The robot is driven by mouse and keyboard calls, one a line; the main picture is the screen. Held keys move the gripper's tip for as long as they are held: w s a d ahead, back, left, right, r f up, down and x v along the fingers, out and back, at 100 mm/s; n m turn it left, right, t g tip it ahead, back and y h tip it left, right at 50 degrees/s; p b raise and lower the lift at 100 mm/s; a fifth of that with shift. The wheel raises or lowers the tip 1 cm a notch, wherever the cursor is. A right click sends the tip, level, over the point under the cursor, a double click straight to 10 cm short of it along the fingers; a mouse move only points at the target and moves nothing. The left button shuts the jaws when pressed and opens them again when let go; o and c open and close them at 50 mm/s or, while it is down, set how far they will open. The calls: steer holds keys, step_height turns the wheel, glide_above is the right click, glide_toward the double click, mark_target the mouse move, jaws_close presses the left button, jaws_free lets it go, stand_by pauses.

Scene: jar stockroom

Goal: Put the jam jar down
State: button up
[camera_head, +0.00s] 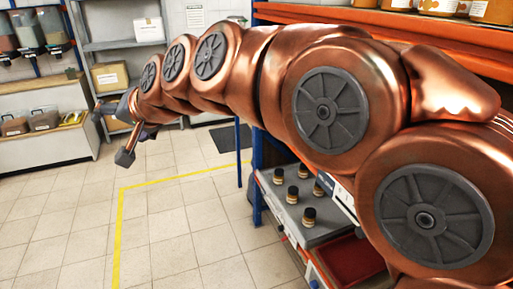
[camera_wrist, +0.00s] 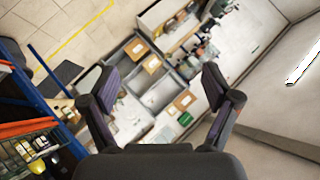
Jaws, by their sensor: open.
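My gripper (camera_head: 112,130) is at the end of my outstretched arm, at the upper left of the head view, over the floor. In the wrist view its two fingers stand wide apart with nothing between them (camera_wrist: 160,85). Jars with orange contents (camera_head: 435,6) stand on the orange-edged upper shelf at the top right. Several small dark-lidded jars (camera_head: 292,194) stand on a grey surface (camera_head: 318,236) below my arm. Jars (camera_wrist: 25,148) also show at the lower left of the wrist view. I cannot tell which one is the jam jar. My arm hides part of the rack.
A red tray (camera_head: 352,258) lies beside the grey surface. A yellow line (camera_head: 119,225) crosses the open tiled floor. A dark mat (camera_head: 229,138) lies farther back. A counter (camera_head: 45,147) with baskets and dispensers is at the left. Grey shelves (camera_head: 112,47) hold cardboard boxes.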

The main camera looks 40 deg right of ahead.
steer(key=s+f+n+g+h, duration=0.15)
steer(key=s+f+g, duration=0.25)
steer(key=s+f, duration=0.65)
steer(key=s+d+f+n+g+h, duration=0.1)
steer(key=s+d+f+n+g, duration=0.1)
steer(key=s+d+f+g, duration=0.2)
steer(key=s+d+f+n+g+h, duration=0.2)
steer(key=s+d+f+g, duration=0.2)
steer(key=s+f, duration=0.7)
steer(key=s, duration=0.8)
steer(key=shift+s+f+g, duration=0.2)
steer(key=shift+s+g, duration=0.1)
steer(key=shift+g, duration=0.1)
steer(key=shift+c, duration=0.5)
